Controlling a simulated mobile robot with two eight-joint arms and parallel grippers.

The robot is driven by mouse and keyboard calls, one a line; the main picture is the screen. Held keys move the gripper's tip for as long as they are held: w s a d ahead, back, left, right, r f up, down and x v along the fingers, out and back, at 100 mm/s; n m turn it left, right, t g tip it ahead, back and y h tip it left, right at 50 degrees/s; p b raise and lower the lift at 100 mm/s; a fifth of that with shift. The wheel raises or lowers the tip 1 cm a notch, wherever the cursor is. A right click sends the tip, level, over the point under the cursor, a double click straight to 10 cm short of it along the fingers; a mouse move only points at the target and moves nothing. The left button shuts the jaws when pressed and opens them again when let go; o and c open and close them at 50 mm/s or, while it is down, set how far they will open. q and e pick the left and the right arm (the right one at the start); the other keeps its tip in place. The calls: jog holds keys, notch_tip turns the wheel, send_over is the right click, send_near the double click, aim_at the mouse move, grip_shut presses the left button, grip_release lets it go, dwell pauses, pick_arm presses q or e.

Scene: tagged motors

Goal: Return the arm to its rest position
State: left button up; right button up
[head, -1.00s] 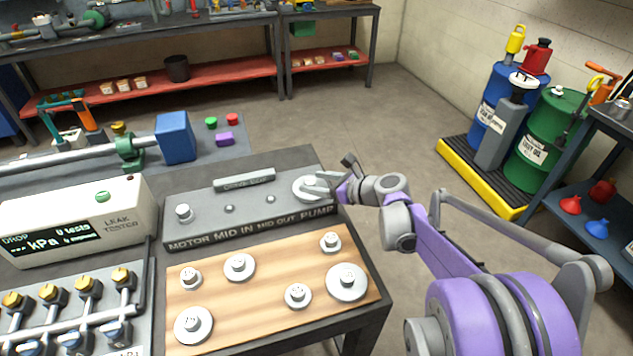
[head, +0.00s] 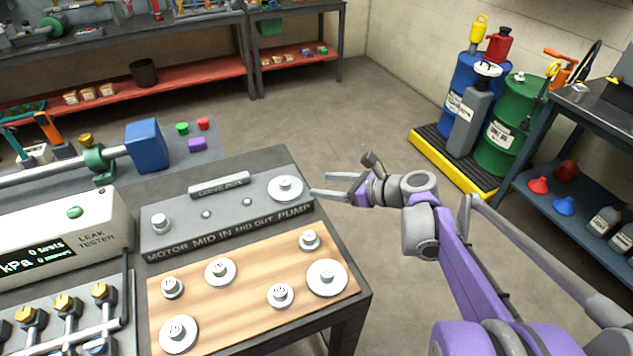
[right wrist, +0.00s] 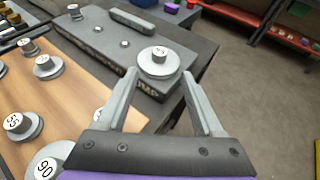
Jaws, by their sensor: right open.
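My right gripper (head: 328,187) is open and empty, just right of the grey pump box and over the floor beside the bench. In the right wrist view its two fingers (right wrist: 160,95) stand wide apart, with a large tagged disc (right wrist: 159,62) beyond them on the box. That disc also shows in the head view (head: 285,188), on the right end of the grey box (head: 225,222) lettered MOTOR, MID IN, MID OUT, PUMP. My left gripper is not in view.
A wooden board (head: 230,290) in front of the box bears several tagged discs. A leak tester (head: 95,235) stands at the left. Drums (head: 505,125) stand on a yellow-edged pallet (head: 450,170) at the right. A shelf rack (head: 590,170) is at the far right. Floor between is clear.

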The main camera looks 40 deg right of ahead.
dwell(0.6)
jog(key=s+a+f+n+g+p, duration=0.1)
jog(key=s+a+n+g+p, duration=0.1)
jog(key=a+n, duration=0.4)
jog(key=s+a+f+n+g+h+p, duration=0.1)
jog(key=s+a+n+g+p, duration=0.1)
jog(key=s+a+n, duration=0.3)
jog(key=s+a+f+n+g+p, duration=0.1)
jog(key=s+a+n+g+p, duration=0.2)
jog(key=a+n, duration=0.4)
jog(key=shift+s+a+n+h, duration=0.2)
jog(key=shift+s+n, duration=0.15)
jog(key=shift+n, duration=0.25)
jog(key=shift+s+a+n+h, duration=0.15)
jog(key=shift+s+n, duration=0.2)
jog(key=shift+n, duration=0.25)
jog(key=s+n, duration=0.1)
jog(key=n, duration=0.1)
jog(key=s+n+h+p, duration=0.1)
jog(key=n, duration=0.2)
jog(key=s+a+n+p, duration=0.1)
jog(key=s+n, duration=0.1)
jog(key=shift+g+h, duration=0.3)
jog(key=shift+h, duration=0.05)
jog(key=n, duration=0.3)
jog(key=shift+s+r+h+p, duration=0.1)
jog(key=shift+s+h+p, duration=0.3)
